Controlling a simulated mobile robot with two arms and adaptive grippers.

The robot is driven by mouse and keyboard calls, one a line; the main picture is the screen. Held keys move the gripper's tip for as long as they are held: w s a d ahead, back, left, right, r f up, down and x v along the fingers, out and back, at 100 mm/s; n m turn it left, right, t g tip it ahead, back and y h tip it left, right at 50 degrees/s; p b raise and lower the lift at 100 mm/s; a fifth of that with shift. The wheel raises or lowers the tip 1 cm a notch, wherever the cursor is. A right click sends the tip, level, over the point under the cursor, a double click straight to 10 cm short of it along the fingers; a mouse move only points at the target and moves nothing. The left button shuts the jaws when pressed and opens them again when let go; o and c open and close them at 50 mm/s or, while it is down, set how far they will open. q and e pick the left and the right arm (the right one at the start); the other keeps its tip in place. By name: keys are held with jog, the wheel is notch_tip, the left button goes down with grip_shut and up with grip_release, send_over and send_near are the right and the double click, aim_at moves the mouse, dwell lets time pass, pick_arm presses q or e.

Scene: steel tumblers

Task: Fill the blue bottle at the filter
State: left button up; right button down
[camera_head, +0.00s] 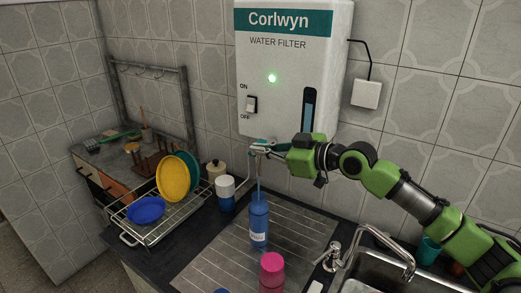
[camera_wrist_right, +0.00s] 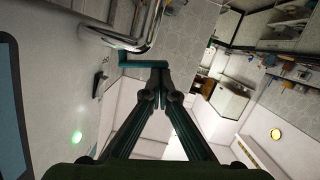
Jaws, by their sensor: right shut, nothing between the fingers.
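The blue bottle (camera_head: 259,228) stands upright on the grooved drainboard, below the tap of the white water filter (camera_head: 288,85). A thin blue stream (camera_head: 257,182) runs from the tap down to the bottle's top. The water level inside the bottle cannot be seen. The filter's green light is lit. My right gripper (camera_head: 266,148) is shut and empty at the tap, over the bottle. In the right wrist view its fingertips (camera_wrist_right: 160,74) are close to the teal tap lever (camera_wrist_right: 140,64); whether they touch it I cannot tell. My left gripper is not in view.
A pink bottle (camera_head: 271,272) stands in front of the blue one. A white-and-blue container (camera_head: 225,192) and a dish rack (camera_head: 148,238) with plates are to the left. A sink with a faucet (camera_head: 385,238) and a teal cup (camera_head: 428,251) lie to the right.

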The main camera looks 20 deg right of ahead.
dwell(0.8)
pick_arm(q)
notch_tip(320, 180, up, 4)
jog(key=p, duration=0.4)
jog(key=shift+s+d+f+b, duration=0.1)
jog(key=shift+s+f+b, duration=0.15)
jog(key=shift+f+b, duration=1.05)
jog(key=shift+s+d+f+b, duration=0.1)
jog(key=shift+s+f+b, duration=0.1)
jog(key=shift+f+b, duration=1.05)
pick_arm(e)
jog(key=s+d+r, duration=0.4)
jog(key=s+r, duration=0.2)
jog(key=s, duration=0.2)
jog(key=shift+s+d, duration=0.3)
jog(key=shift+s, duration=0.1)
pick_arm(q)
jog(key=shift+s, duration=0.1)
pick_arm(e)
jog(key=shift+r, duration=0.1)
